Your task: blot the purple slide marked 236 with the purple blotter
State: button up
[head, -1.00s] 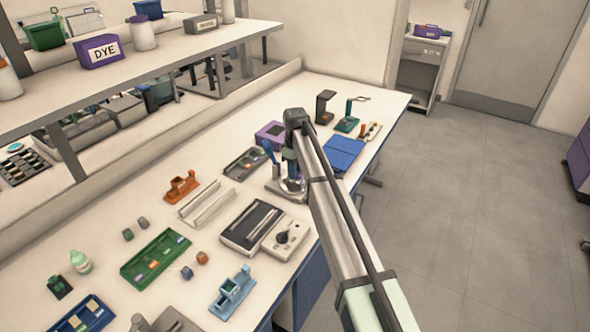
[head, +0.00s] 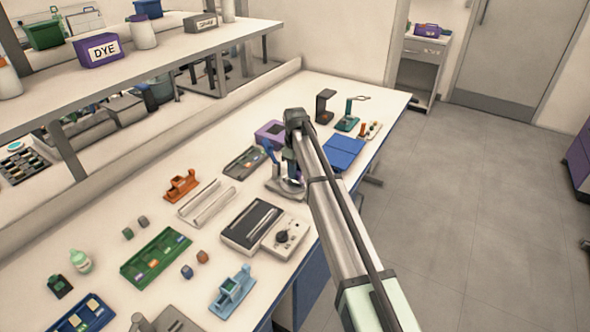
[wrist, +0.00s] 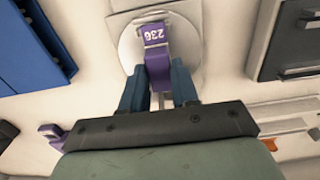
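The purple slide (wrist: 154,34) with the label 236 shows at the top middle of the wrist view. Its label reads upside down. My gripper (wrist: 159,88) has its dark blue fingers on both sides of the purple piece running back from the label and appears shut on it. The slide is over a pale round disc (wrist: 128,42) on a grey base; I cannot tell whether it touches. In the head view my arm hides the slide. A purple box-like thing (head: 269,133), possibly the blotter, stands just beyond my gripper; a purple part (wrist: 48,133) also shows at the wrist view's lower left.
An instrument with a dark panel (head: 250,222) and knob box (head: 285,238) stand nearer. A dark tray (head: 244,163), white rack (head: 206,203) and orange holder (head: 181,186) stand left. Bare table lies between them.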

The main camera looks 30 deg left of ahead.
jog(key=o, duration=0.5)
notch_tip(320, 180, up, 14)
jog(key=shift+f, duration=0.1)
dwell(0.5)
dwell(1.9)
